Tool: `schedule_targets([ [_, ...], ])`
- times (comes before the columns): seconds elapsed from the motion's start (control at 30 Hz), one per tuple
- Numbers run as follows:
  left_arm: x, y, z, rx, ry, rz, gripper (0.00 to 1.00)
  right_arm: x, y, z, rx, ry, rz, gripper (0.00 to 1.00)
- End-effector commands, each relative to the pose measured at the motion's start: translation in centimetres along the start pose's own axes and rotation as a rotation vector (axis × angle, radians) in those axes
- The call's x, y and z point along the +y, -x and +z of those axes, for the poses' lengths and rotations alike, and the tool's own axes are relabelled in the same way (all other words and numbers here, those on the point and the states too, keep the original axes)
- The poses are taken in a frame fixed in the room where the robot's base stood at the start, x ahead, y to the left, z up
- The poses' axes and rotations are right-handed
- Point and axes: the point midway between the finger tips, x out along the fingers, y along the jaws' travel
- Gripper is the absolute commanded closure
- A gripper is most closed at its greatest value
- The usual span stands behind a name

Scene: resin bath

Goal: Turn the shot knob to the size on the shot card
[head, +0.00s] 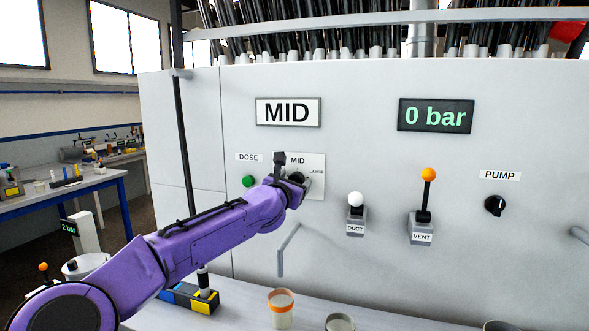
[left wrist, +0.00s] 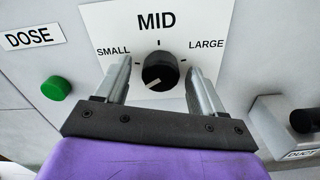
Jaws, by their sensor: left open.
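The shot card (head: 288,112) on the panel reads MID. The black shot knob (left wrist: 159,72) sits on a white plate (left wrist: 190,22) marked SMALL, MID and LARGE. A short white line on the knob lies toward its lower left, on the SMALL side and not toward MID at the top. My left gripper (left wrist: 160,76) is open, with one finger on each side of the knob; gaps show between the fingers and the knob. In the head view my left gripper (head: 300,182) partly covers the knob and plate. My right gripper is not in view.
A green DOSE button (head: 248,181) is just left of the knob plate. The DUCT lever (head: 355,205), VENT lever (head: 427,200) and PUMP knob (head: 495,205) are to the right. A display (head: 436,115) reads 0 bar. A cup (head: 281,312) stands on the ledge below.

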Motion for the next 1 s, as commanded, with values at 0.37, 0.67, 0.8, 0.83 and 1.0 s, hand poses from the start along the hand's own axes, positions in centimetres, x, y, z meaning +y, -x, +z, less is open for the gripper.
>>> schedule_targets([
  [0.37, -0.13, -0.85, -0.07, -0.001, 0.000, -0.001, 0.31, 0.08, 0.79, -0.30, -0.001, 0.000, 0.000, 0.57],
  [0.67, -0.11, -0.83, -0.03, -0.001, 0.000, -0.001, 0.87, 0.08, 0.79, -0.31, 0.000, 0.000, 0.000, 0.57],
  [0.8, -0.11, -0.82, 0.02, -0.001, -0.010, -0.001, 0.87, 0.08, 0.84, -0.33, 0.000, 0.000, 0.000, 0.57],
  [0.83, -0.11, -0.82, 0.03, -0.001, -0.016, -0.001, 0.87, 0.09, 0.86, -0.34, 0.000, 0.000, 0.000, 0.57],
  [1.0, -0.13, -0.81, 0.13, -0.002, -0.077, -0.001, 0.87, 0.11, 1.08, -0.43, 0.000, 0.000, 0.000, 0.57],
])
